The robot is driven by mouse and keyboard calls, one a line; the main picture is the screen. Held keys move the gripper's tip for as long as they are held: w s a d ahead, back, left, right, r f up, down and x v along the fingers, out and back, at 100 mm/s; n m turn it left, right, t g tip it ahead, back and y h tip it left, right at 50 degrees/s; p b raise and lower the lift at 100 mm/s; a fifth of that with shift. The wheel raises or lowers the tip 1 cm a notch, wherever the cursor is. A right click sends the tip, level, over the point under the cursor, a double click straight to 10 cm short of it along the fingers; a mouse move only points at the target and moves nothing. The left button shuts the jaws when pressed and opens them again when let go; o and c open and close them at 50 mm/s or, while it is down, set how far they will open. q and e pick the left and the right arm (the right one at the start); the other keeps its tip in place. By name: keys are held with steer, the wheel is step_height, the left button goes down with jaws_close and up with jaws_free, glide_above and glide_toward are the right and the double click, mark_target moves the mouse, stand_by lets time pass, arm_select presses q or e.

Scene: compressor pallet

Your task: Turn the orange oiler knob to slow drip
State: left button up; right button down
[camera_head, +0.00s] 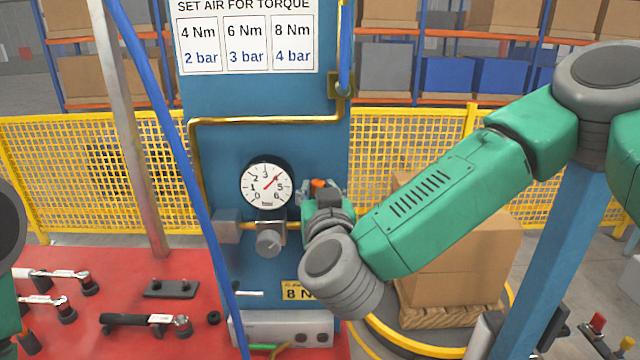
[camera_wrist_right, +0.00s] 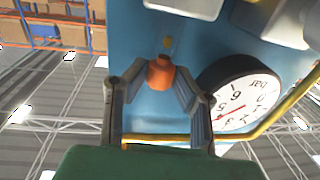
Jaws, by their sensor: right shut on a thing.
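The orange oiler knob (camera_head: 318,184) is small and partly hidden by my right gripper (camera_head: 322,193), at the right of the gauge on the blue panel. In the right wrist view the orange knob (camera_wrist_right: 160,72) sits between the two fingertips of my right gripper (camera_wrist_right: 162,78), which is shut on it. The knob's markings cannot be made out. Only a part of my left arm shows at the left edge; the left gripper is out of view.
The round gauge (camera_head: 267,184) sits left of the knob, above a grey regulator knob (camera_head: 269,242). A yellow pipe (camera_head: 270,121) and a blue hose (camera_head: 185,180) run nearby. Several tools lie on the red table (camera_head: 110,262). Cartons (camera_head: 465,250) stand on a pallet behind my right arm.

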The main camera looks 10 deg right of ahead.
steer(key=shift+a+m+g+h+p, duration=0.15)
steer(key=shift+m+g+h+p, duration=0.2)
steer(key=shift+m+h, duration=0.95)
steer(key=shift+h, duration=0.4)
steer(key=c, duration=1.6)
jaws_free()
steer(key=shift+s, duration=0.1)
steer(key=v, duration=1.1)
steer(key=shift+s+a, duration=0.2)
steer(key=shift+s, duration=0.15)
